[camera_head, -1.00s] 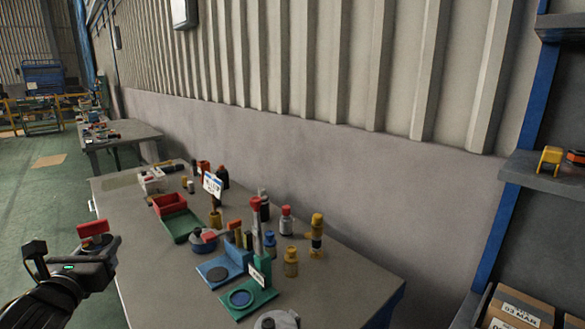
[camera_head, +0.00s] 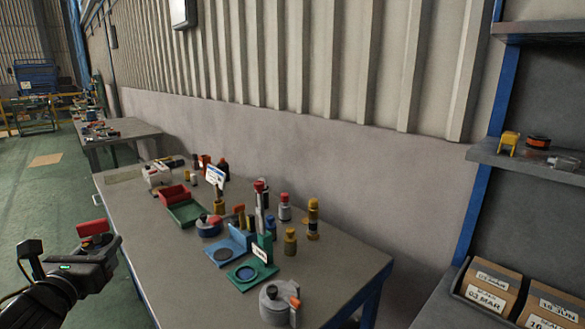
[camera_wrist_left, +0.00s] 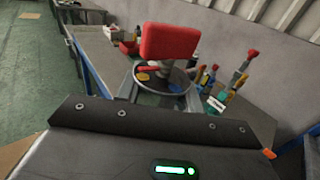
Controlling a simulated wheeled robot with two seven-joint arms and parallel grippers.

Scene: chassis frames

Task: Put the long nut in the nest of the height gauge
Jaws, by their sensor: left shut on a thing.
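My left gripper (camera_head: 98,252) is at the left, off the table's left edge. It is shut on a red block-like part (camera_head: 96,227), which stands up from the jaws. In the left wrist view the red part (camera_wrist_left: 170,41) looks large, with a dark round dish (camera_wrist_left: 150,88) just below it. I cannot tell whether this red part is the long nut. A green stand (camera_head: 252,272) with a round seat, an upright and a white label is near the table's middle; it seems to be the height gauge. A similar blue stand (camera_head: 222,252) is beside it. My right gripper is out of view.
A shelf (camera_head: 545,168) is at the right. The front-left tabletop is bare.

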